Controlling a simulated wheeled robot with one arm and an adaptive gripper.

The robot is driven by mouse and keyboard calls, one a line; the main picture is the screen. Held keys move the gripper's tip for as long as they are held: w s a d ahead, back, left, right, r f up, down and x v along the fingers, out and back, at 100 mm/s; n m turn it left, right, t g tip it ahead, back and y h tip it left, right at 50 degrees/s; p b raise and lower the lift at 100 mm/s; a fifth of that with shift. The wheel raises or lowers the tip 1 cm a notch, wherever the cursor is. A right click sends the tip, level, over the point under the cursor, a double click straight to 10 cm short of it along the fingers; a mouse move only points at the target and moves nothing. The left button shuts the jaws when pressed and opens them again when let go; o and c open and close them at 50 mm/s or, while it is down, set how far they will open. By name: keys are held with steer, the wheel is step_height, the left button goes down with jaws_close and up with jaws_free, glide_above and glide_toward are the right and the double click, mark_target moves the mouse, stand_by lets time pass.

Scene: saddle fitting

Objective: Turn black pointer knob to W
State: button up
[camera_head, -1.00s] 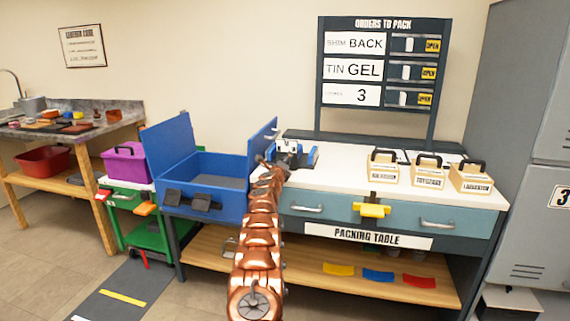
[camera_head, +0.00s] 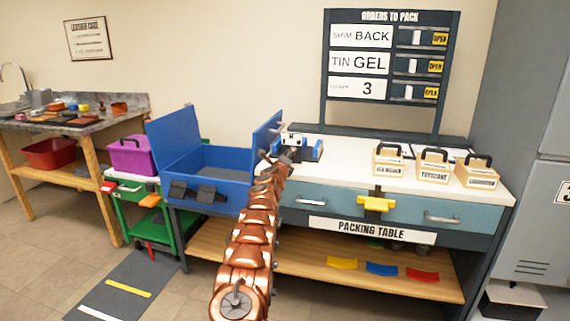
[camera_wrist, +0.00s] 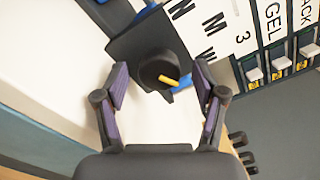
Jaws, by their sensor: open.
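The black pointer knob (camera_wrist: 156,70) is round with a yellow pointer mark, seen in the wrist view on a dark plate (camera_wrist: 130,35). Its yellow mark points to the right in that view. Letters N, M and W stand on a white label (camera_wrist: 195,25) beside it, W nearest the knob's right side. My gripper (camera_wrist: 160,78) is open, its two purple-padded fingers on either side of the knob in the picture; I cannot tell whether they touch it. In the head view my gripper (camera_head: 283,152) is at the blue-and-black device (camera_head: 312,150) on the packing table, and the knob cannot be made out.
The packing table (camera_head: 350,170) has a clear white top right of the device. Several card boxes (camera_head: 433,165) stand farther right. A blue open bin (camera_head: 215,165) is close to the left of my arm. The order board (camera_head: 390,70) rises behind the table.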

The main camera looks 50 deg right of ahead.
steer(key=v, duration=0.5)
steer(key=shift+s+a, duration=0.2)
stand_by(0.6)
steer(key=shift+a+f, duration=0.1)
stand_by(0.6)
